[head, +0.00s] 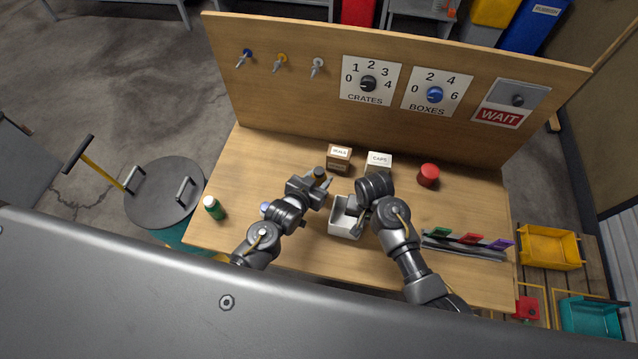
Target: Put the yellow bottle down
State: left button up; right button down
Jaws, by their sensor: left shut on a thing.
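My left gripper (324,183) is over the middle of the wooden table (255,165), left of centre. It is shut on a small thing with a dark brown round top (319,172). The body of this thing is mostly hidden by the fingers, and I cannot make out any yellow on it. No bottle that is plainly yellow shows. My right gripper (358,227) points down by the right side of a white open bin (342,231). Its fingers are small and partly hidden, so I cannot tell if they are open.
A green bottle (213,208) with a white cap stands at the table's left edge. Behind the grippers are a brown box (339,159), a box labelled CAPS (379,160) and a red round thing (428,175). A divided rack (463,247) lies at right. An upright panel (290,95) closes the back.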

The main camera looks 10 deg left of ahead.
aim_at(319, 171)
pick_arm(q)
notch_tip(319, 171, up, 6)
jog(key=shift+f, duration=0.1)
dwell(0.5)
pick_arm(e)
jog(key=c, duration=1.6)
grip_release()
jog(key=shift+o, duration=0.2)
notch_tip(319, 171, up, 12)
pick_arm(q)
jog(key=shift+s, duration=0.1)
